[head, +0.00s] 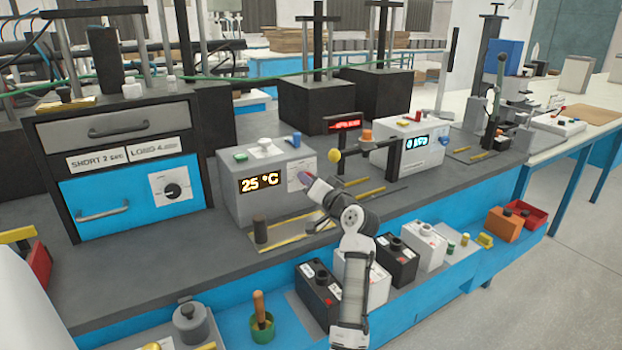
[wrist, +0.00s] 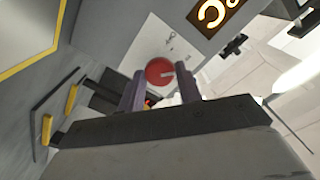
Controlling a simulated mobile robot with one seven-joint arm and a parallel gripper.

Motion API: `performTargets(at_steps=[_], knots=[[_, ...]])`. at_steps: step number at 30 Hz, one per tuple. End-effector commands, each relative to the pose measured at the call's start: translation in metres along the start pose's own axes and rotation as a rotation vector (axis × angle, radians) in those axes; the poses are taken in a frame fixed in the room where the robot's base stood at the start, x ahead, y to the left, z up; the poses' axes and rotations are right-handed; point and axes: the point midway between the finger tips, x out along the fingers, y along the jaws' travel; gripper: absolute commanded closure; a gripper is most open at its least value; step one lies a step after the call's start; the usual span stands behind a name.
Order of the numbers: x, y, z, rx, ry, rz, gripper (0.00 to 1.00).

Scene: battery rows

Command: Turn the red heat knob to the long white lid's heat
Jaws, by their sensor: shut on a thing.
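In the head view my gripper (head: 306,184) is at the right of the box front and mostly hides the knob. White and black batteries stand on the front shelf; I cannot tell which part is the long white lid.
A blue-fronted cabinet (head: 130,205) with a dial (head: 172,190) and labels reading SHORT and LONG (head: 153,147) stands at left. A second white box (head: 400,155) with a display stands to the right. A white battery (head: 424,240) and a green cup (head: 262,328) are on the front shelf.

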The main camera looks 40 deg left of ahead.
Motion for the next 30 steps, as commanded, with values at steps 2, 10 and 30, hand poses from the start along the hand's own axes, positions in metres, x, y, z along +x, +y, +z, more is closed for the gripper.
performTargets(at_steps=[2, 10, 30], knots=[[-0.0002, 0.0001, 0.0001, 0.029, -0.003, 0.001, 0.89], [-0.0001, 0.0005, 0.0007, 0.076, -0.002, 0.0, 0.89], [0.0, 0.0004, 0.0005, 0.078, -0.001, 0.0, 0.45]])
